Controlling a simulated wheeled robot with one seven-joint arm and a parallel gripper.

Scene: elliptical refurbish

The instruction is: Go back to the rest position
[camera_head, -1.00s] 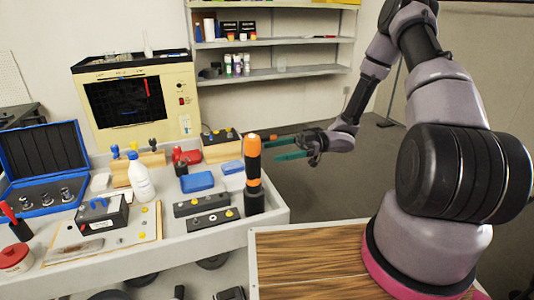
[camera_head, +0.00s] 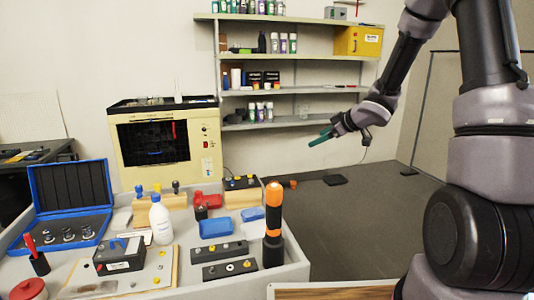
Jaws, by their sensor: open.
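My gripper (camera_head: 321,138) has teal fingers and hangs in free air right of centre, in front of the shelf unit. It is open, with nothing seen in it. The fingers point left and overlap in this view, so the gap between them is hard to see. My arm comes down to it from the upper right. The gripper is apart from the workbench (camera_head: 294,266) and all the things on it.
An orange and black tool (camera_head: 273,228) stands upright at the bench's right corner. A shelf unit (camera_head: 300,54) stands behind. The floor (camera_head: 360,215) under my gripper is mostly clear.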

